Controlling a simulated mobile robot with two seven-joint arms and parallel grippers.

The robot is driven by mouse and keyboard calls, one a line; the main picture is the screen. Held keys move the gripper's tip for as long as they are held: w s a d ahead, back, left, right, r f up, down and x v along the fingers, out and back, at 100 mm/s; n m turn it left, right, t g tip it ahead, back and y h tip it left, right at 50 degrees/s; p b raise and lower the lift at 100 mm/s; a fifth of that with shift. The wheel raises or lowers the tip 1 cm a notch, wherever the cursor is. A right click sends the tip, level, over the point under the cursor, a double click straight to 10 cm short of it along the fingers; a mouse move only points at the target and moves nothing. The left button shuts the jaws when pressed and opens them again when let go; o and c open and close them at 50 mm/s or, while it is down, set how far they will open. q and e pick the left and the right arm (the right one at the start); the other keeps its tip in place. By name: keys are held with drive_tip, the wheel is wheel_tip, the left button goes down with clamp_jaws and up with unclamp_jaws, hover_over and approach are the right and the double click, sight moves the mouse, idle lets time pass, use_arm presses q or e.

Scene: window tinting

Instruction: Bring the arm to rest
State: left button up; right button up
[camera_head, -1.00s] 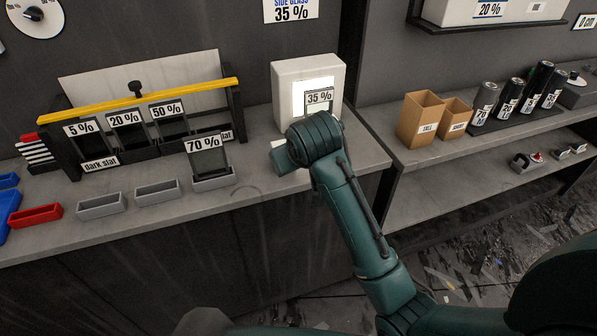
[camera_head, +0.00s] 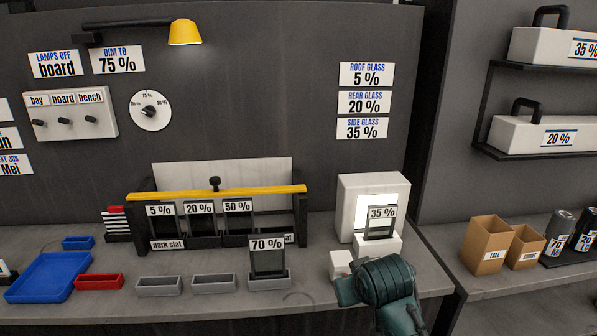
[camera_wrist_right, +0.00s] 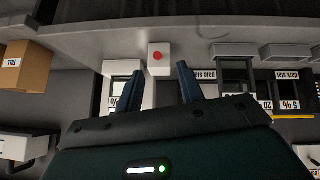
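My right arm enters the head view at the bottom right, with its dark green wrist (camera_head: 380,282) at the bench's front edge. Its fingers are hidden there. In the right wrist view my right gripper (camera_wrist_right: 160,84) is open, with nothing between its fingers. That view is upside down. A small white box with a red button (camera_wrist_right: 158,57) appears just beyond the fingertips, apart from them. In the head view this small white box (camera_head: 341,262) is just left of my wrist. My left gripper is not in view.
Behind my wrist stands a white lamp box (camera_head: 352,193) with a 35 % sample (camera_head: 382,226) before it. A 70 % sample (camera_head: 267,260), a yellow-barred rack (camera_head: 215,193), grey trays and a blue tray (camera_head: 52,278) are left. Cardboard boxes (camera_head: 485,245) stand on the right shelf.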

drive_tip(key=s+f+y, duration=0.1)
drive_tip(key=s+f, duration=0.7)
drive_tip(key=f, duration=0.6)
drive_tip(key=s+f+t+y, duration=0.1)
drive_tip(key=s+f, duration=0.3)
drive_tip(key=s, duration=0.3)
drive_tip(key=s+f+y, duration=0.1)
drive_tip(key=s+f, duration=0.2)
drive_tip(key=s, duration=0.5)
drive_tip(key=shift+s+d+f+t, duration=0.15)
drive_tip(key=shift+d+f+t, duration=0.25)
